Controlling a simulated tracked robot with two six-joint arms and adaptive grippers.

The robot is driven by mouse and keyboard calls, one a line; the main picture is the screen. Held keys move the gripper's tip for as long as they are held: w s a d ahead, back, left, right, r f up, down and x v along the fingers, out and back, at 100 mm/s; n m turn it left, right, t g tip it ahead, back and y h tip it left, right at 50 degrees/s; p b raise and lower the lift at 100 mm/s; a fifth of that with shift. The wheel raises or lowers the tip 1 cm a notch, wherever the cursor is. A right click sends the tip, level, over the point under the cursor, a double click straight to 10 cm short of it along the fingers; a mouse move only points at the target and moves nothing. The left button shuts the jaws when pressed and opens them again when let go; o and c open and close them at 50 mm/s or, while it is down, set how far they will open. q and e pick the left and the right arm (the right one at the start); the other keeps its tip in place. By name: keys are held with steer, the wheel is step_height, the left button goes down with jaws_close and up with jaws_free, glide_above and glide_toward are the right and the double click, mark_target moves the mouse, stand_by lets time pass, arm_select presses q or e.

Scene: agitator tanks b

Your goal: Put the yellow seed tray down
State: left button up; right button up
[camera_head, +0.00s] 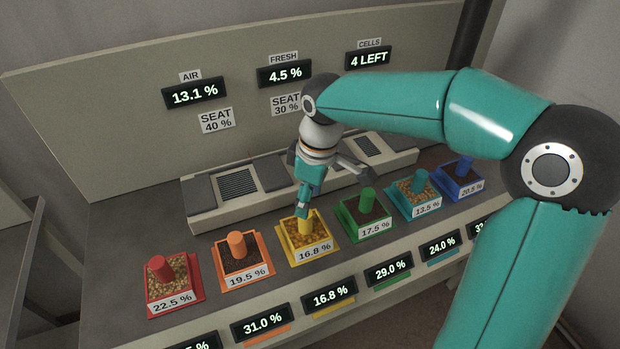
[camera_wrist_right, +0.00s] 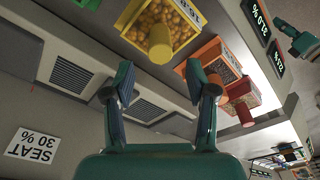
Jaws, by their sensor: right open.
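The yellow seed tray (camera_head: 290,243) is filled with yellow grains, has an upright yellow peg and is labelled 16.8 %. It appears to rest on the bench in line with the other trays. It also shows at the top of the right wrist view (camera_wrist_right: 126,28). My right gripper (camera_head: 303,212) is over the yellow peg in the head view. In the wrist view its two fingers (camera_wrist_right: 160,82) are spread, with nothing between them, and the peg lies beyond their tips. A small teal shape that looks like my left gripper (camera_wrist_right: 296,38) is at the wrist view's edge.
The red (camera_head: 168,290), orange (camera_head: 242,268), green (camera_head: 370,225), teal (camera_head: 420,203) and blue (camera_head: 468,185) trays share the row. A raised ledge with grilles (camera_head: 237,183) stands behind. Displays (camera_head: 333,298) line the front. Yellow's neighbours, orange and green, stand close.

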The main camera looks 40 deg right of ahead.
steer(key=r, duration=0.5)
steer(key=shift+s+d+r, duration=0.15)
steer(key=shift+s, duration=0.15)
